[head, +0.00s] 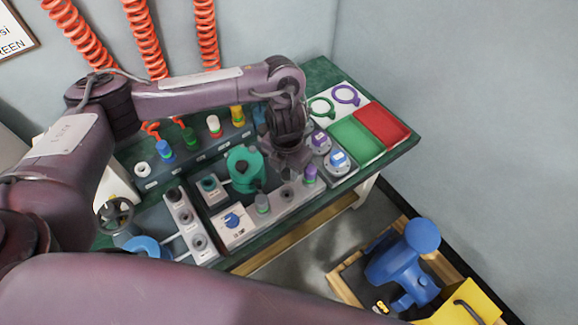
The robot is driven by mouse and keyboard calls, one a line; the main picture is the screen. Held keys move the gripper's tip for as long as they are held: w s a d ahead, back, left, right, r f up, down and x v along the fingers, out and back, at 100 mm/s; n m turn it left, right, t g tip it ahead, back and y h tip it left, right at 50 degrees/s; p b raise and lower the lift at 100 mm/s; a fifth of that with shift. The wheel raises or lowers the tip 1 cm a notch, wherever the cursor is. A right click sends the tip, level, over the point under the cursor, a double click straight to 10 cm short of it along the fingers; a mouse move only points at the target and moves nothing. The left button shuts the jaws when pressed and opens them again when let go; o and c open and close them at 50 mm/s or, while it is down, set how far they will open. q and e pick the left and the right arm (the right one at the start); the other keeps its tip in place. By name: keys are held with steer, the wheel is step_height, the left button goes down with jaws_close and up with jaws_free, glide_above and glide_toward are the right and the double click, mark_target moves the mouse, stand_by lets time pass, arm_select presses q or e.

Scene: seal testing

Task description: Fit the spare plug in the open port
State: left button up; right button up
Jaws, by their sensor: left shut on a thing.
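My left gripper (291,166) reaches in from the left and points down over the grey port strip (276,210) at the front of the bench. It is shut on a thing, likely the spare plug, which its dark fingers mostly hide. Just below the fingers, an open port (287,193) shows in the strip. On the left of that port a grey plug (262,203) stands in the strip, and on the right a purple-topped plug (310,174) stands upright. I cannot tell whether the held thing touches the strip. My right gripper is out of view.
A teal round housing (243,170) stands left of the gripper. Behind it is a row of coloured plugs (190,138). Green (352,138) and red (384,125) trays lie to the right. A blue machine (400,262) stands on the floor beyond the bench edge.

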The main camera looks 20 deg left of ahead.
arm_select(q)
steer(key=shift+f, duration=0.4)
steer(key=shift+a+f+b, duration=0.1)
steer(key=shift+f+b, duration=0.15)
steer(key=shift+b, duration=0.2)
step_height(320, 180, down, 4)
steer(key=b, duration=0.4)
steer(key=shift+f+b, duration=0.75)
steer(key=shift+f, duration=0.35)
stand_by(0.4)
